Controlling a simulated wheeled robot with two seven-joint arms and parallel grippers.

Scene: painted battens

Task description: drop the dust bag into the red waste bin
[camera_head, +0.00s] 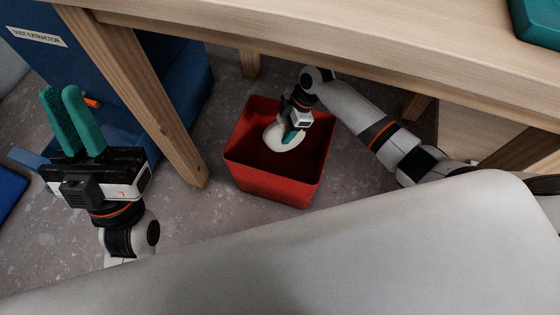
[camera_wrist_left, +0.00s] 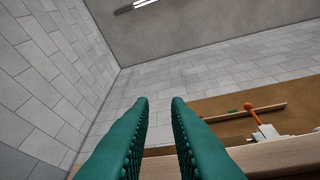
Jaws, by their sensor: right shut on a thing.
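The red waste bin (camera_head: 270,183) stands on the floor under the wooden table in the head view. The pale dust bag (camera_head: 283,138) is at the bin's mouth, within its rim as seen from above. My right gripper (camera_head: 291,134) points down over the bin and is shut on the bag; its fingers partly hide the bag. I cannot tell whether the bag touches the bin. My left gripper (camera_head: 66,98) is at the left, pointing up, empty, its green fingers apart. The left wrist view also shows these fingers (camera_wrist_left: 160,105) with a gap between them.
The wooden table (camera_head: 330,45) spans the top, with a leg (camera_head: 150,100) left of the bin. A blue dust extractor (camera_head: 35,60) stands behind that leg. A teal object (camera_head: 538,20) sits on the table. Grey floor (camera_head: 210,225) is clear around the bin's front left.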

